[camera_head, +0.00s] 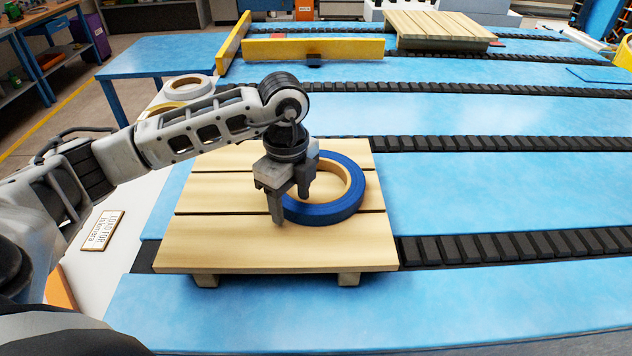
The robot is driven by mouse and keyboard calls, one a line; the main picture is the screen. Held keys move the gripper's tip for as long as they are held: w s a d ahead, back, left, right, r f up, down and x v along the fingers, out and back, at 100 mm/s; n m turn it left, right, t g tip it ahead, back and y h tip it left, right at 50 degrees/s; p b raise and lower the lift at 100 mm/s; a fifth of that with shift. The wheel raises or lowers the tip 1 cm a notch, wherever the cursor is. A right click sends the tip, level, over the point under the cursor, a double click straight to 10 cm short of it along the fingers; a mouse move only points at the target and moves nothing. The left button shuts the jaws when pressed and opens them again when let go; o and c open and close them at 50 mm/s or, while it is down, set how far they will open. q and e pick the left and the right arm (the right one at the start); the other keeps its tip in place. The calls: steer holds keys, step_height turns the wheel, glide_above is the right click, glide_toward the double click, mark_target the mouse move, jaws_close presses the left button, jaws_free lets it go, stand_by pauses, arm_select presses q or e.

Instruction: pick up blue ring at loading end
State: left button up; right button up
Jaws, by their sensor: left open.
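The blue ring (349,203) lies flat on a wooden pallet (210,245) in the head view. It has a blue outer side and a tan inner side. My left gripper (291,205) points down at the ring's left edge, with its fingers apart. One finger hangs in front of the ring's left side and the other is near its opening. I cannot tell whether either finger touches the ring. The gripper hides the ring's left part. My right gripper is out of view.
The pallet rests on a blue conveyor table with black roller tracks (515,246). Yellow guide rails (315,48) and a second pallet (440,28) are at the back. A sign (103,230) lies on the left. The table right of the pallet is clear.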

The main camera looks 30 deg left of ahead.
arm_select(q)
jaws_close()
steer(key=shift+w+r, duration=0.2)
steer(key=shift+r, duration=0.05)
